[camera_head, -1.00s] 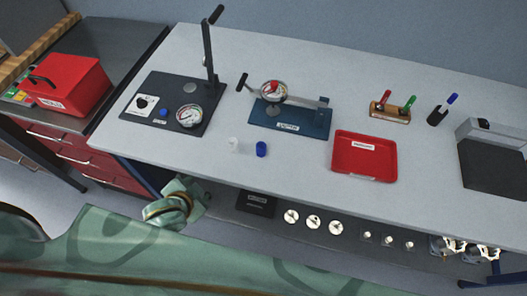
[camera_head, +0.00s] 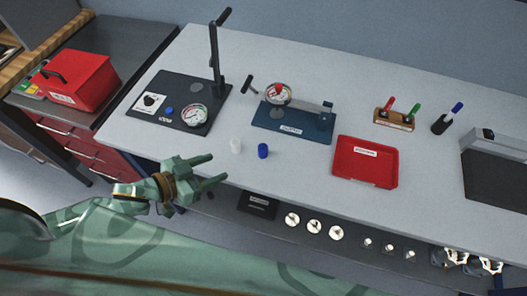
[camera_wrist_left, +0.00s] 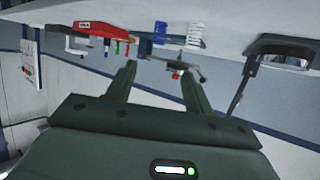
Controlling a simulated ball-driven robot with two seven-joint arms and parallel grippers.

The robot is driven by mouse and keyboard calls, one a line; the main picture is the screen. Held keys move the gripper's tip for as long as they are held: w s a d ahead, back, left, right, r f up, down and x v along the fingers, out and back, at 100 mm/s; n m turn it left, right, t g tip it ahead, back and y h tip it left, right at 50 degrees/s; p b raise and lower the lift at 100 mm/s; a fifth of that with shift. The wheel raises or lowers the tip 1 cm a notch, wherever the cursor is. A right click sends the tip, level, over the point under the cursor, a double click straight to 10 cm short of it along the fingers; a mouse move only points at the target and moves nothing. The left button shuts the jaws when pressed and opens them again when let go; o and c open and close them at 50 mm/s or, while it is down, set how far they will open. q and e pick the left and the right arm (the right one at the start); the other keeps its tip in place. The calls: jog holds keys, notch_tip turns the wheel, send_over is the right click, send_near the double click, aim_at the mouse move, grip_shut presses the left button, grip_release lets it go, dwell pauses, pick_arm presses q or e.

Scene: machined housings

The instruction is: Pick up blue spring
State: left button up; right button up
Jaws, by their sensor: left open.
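The blue spring (camera_head: 263,151) stands on the grey bench top near its front edge, just right of a white spring (camera_head: 236,145). In the left wrist view the blue spring (camera_wrist_left: 160,33) and the white spring (camera_wrist_left: 194,36) appear near the top, beyond the fingers. My left gripper (camera_head: 218,167) is open and empty, at the bench's front edge, left of and a little nearer than the blue spring, not touching it. Its two fingers (camera_wrist_left: 157,85) point toward the bench in the left wrist view. My right gripper does not show.
Behind the springs are a black-based lever press (camera_head: 190,100) with a gauge and a blue fixture (camera_head: 290,122) with a gauge. A red tray (camera_head: 366,178) lies to the right. A holder with coloured pens (camera_head: 394,119) stands at the back right. The bench between springs and tray is clear.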

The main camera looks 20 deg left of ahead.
pick_arm(q)
jog(key=b, duration=0.2)
send_near(259, 151)
jog(key=x, duration=0.4)
jog(key=shift+w+d, duration=0.2)
jog(key=shift+w, duration=0.05)
jog(key=b+x, duration=0.1)
jog(key=x, duration=0.4)
jog(key=shift+w, duration=0.1)
jog(key=c, duration=1.1)
